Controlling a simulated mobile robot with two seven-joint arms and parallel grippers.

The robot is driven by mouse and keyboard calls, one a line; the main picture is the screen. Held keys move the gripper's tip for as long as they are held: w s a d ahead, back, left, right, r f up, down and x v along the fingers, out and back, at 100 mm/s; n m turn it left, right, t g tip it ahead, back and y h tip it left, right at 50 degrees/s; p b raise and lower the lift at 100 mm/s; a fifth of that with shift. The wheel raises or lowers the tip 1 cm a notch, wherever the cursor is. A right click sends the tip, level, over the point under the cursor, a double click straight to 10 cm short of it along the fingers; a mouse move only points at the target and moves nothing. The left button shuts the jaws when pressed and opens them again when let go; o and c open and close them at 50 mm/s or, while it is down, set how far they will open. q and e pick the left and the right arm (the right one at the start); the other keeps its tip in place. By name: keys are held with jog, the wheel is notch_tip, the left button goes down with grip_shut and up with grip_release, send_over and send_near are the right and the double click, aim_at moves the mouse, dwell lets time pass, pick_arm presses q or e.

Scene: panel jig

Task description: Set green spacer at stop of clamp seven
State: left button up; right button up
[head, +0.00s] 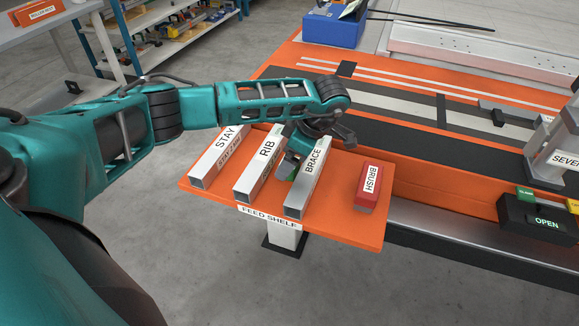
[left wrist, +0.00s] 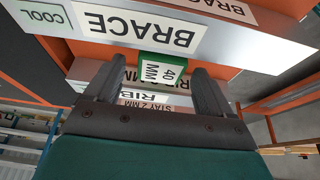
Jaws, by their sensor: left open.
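The green spacer (left wrist: 163,72), marked 40 MM, sits on the feed shelf between the RIB and BRACE bars. My right gripper is not in view.
A black box marked OPEN (head: 537,222) stands before the clamp. A blue bin (head: 334,27) sits at the back.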

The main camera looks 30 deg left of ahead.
pick_arm(q)
jog(key=shift+a+f, duration=0.15)
jog(key=shift+f, duration=0.2)
jog(key=shift+c, duration=0.2)
jog(key=c, duration=1.1)
notch_tip(320, 180, up, 20)
jog(key=p, duration=0.2)
jog(key=shift+p, duration=0.35)
